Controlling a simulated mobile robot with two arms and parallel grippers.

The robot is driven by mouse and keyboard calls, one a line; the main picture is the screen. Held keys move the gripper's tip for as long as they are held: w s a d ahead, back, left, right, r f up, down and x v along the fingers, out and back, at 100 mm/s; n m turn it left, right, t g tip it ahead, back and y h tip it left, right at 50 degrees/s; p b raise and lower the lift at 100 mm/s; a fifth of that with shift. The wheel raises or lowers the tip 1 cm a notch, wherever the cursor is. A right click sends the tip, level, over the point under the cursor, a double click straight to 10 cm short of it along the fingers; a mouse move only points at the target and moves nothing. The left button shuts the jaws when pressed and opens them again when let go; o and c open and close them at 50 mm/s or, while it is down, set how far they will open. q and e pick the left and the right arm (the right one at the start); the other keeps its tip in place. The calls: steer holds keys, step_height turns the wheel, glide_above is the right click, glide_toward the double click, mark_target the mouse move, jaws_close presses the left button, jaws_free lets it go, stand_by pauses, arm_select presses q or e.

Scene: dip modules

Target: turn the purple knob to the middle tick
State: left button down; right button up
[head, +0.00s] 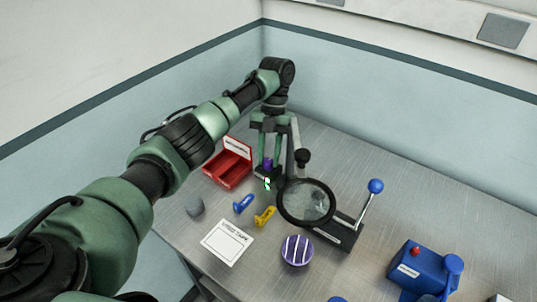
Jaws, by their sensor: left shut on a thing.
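The small purple knob (267,163) stands at the back of the metal table, beside the red box. My left gripper (267,168) reaches down to it from above, with one finger on each side, and is shut on it. A small bright green mark (267,184) shows just below the knob. The ticks and the knob's pointer are too small or hidden to make out. My right gripper is not in view.
A red open box (229,164) stands left of the knob. A black-rimmed magnifier (306,225) stands close in front, right. Blue (243,204) and yellow (265,216) pieces, a white card (227,243) and a striped purple round thing (297,251) lie nearer. The right back is clear.

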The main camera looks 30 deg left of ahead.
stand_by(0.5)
arm_select(q)
steer(key=c, duration=1.1)
jaws_free()
steer(key=shift+p+v, duration=0.45)
steer(key=shift+v, duration=3.45)
steer(key=shift+d, duration=0.1)
